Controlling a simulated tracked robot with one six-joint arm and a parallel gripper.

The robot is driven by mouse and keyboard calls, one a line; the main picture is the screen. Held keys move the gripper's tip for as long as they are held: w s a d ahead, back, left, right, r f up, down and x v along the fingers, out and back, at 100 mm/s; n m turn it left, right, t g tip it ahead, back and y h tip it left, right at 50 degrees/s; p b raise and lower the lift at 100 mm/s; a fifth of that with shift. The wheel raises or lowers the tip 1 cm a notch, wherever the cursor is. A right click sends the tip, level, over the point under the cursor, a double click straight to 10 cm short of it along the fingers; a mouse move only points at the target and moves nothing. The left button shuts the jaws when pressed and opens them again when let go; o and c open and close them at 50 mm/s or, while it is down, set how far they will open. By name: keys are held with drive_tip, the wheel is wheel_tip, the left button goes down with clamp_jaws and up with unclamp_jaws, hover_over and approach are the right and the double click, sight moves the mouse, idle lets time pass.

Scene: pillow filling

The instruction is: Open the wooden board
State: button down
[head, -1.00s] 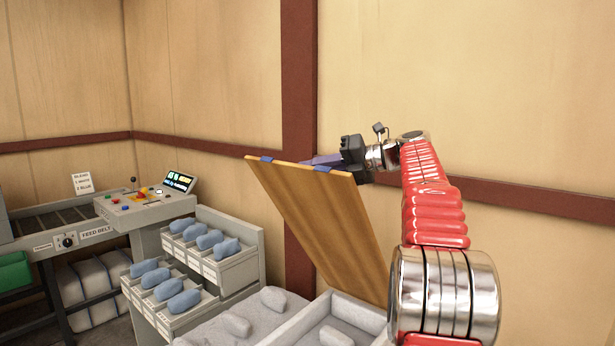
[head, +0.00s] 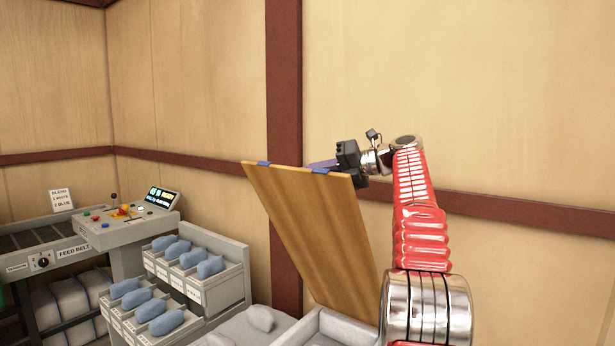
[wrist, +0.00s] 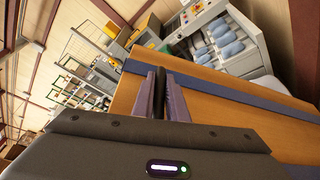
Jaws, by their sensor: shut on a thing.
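The wooden board (head: 312,235) stands raised and tilted in the head view, its top edge marked with blue tabs. Its lower end is by a grey tray (head: 340,330) at the bottom of the picture. My gripper (head: 322,165) is at the board's upper edge, coming from the right. The exact contact between fingers and board is partly hidden.
Left stands a grey rack (head: 200,285) with several blue bundles in its bins. Behind it is a control panel (head: 128,220) with buttons and a screen, beside a feed belt. A wooden wall with a dark red post (head: 284,120) is behind the board.

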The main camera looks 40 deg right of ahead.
drive_tip(key=c, duration=1.9)
unclamp_jaws()
drive_tip(key=shift+w+d+f, duration=0.1)
drive_tip(key=shift+f, duration=0.15)
drive_tip(key=shift+c, duration=0.2)
drive_tip(key=shift+o, duration=0.9)
drive_tip(key=shift+r, duration=0.15)
drive_tip(key=v, duration=1.3)
drive_tip(key=shift+s, duration=0.4)
drive_tip(key=shift+d, duration=0.1)
drive_tip(key=shift+c, duration=0.2)
